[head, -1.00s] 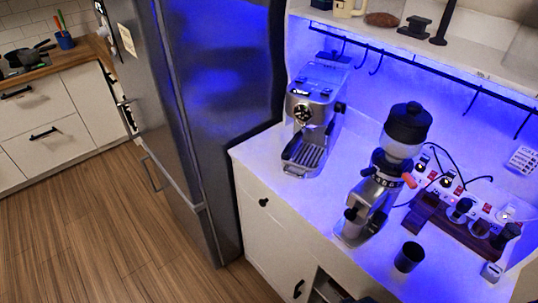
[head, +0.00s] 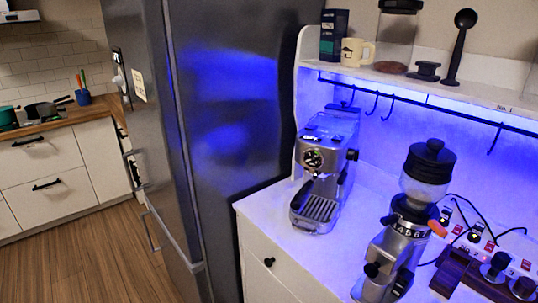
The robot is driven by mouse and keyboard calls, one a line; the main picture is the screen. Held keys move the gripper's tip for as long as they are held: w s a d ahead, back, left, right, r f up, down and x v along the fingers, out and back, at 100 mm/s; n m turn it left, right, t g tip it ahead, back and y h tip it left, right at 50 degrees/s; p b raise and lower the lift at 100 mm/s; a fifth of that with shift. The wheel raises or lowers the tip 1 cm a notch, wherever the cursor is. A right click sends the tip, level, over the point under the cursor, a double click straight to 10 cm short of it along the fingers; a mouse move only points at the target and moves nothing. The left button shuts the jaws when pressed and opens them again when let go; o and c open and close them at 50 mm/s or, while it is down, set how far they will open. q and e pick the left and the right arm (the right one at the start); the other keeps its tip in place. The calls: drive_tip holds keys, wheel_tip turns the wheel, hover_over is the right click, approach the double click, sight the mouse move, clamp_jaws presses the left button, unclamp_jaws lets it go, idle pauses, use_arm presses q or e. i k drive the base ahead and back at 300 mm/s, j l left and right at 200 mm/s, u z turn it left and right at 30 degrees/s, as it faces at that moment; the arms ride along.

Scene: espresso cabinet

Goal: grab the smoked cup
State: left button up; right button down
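No smoked cup shows in the current head view. The counter area in front of and to the right of the coffee grinder (head: 408,215), where a small dark cup stood in the earlier frame, is cut off by the lower edge of the picture. Neither of my grippers is in view, so I cannot see how they stand.
A silver espresso machine (head: 324,168) stands on the white counter (head: 345,243), left of the grinder. A power strip (head: 508,258) with cables lies at right. A shelf (head: 440,88) above holds a cream mug (head: 357,52). A tall fridge (head: 235,130) stands at left.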

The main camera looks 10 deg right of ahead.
sight(373, 290)
drive_tip(key=z, duration=1.2)
